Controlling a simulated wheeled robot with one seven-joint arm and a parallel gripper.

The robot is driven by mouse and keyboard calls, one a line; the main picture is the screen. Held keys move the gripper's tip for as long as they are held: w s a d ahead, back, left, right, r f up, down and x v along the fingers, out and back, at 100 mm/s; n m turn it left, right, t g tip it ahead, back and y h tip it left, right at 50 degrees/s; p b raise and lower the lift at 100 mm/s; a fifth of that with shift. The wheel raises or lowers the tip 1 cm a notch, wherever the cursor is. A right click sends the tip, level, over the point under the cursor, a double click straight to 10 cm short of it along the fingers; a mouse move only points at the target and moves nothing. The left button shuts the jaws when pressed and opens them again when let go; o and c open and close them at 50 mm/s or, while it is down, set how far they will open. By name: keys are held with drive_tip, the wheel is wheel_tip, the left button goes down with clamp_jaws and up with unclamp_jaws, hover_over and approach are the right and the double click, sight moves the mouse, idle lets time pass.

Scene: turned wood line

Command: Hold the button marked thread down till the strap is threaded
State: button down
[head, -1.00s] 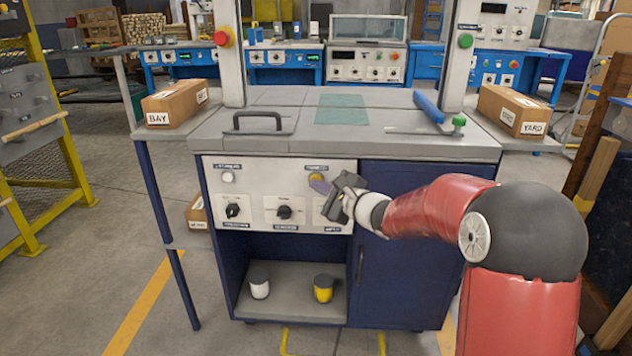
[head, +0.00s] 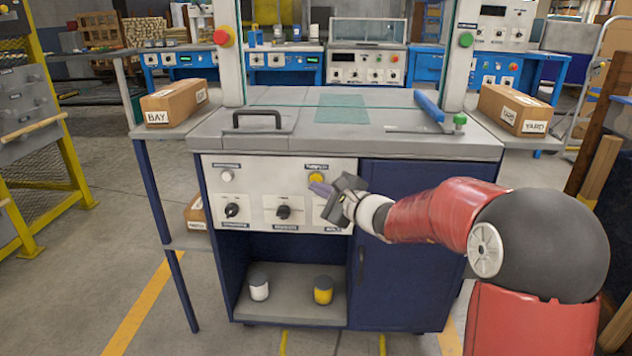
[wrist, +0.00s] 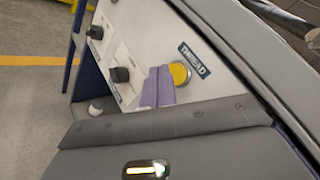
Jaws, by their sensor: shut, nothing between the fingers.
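The yellow thread button (head: 317,178) sits at the upper right of the white panel (head: 245,195) on the blue bench's front. In the wrist view the button (wrist: 180,73) is large, with the label THREAD (wrist: 194,60) beside it. My gripper (head: 314,187) is at the panel just below the button, its purple fingers shut and empty. In the wrist view the fingers (wrist: 160,72) end close by the button's left edge; I cannot tell whether they touch it. I cannot make out a strap.
A white button (head: 227,175) and several black knobs (head: 283,212) share the panel. The grey bench top (head: 270,140) carries a black handle (head: 257,116) and a blue bar (head: 428,106). Cartons (head: 175,102) flank it. A white pot (head: 259,288) and yellow pot (head: 323,289) stand on the shelf below.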

drive_tip(key=s+b, duration=0.3)
drive_tip(key=s, duration=0.2)
drive_tip(key=shift+a, duration=0.1)
drive_tip(key=s+n+g+h+p, duration=0.25)
drive_tip(key=s+n+g, duration=0.35)
drive_tip(key=s+n, duration=0.9)
drive_tip(key=s+d+f+n+h, duration=0.1)
drive_tip(key=s+d+h, duration=0.3)
drive_tip(key=s+d, duration=0.4)
drive_tip(key=s+d+f+n+h+p, duration=0.1)
drive_tip(key=s+d+f+h, duration=0.2)
drive_tip(key=s+d, duration=0.6)
drive_tip(key=shift+s+g+h, duration=0.4)
drive_tip(key=shift+s+h, duration=0.15)
drive_tip(key=shift+h, duration=0.7)
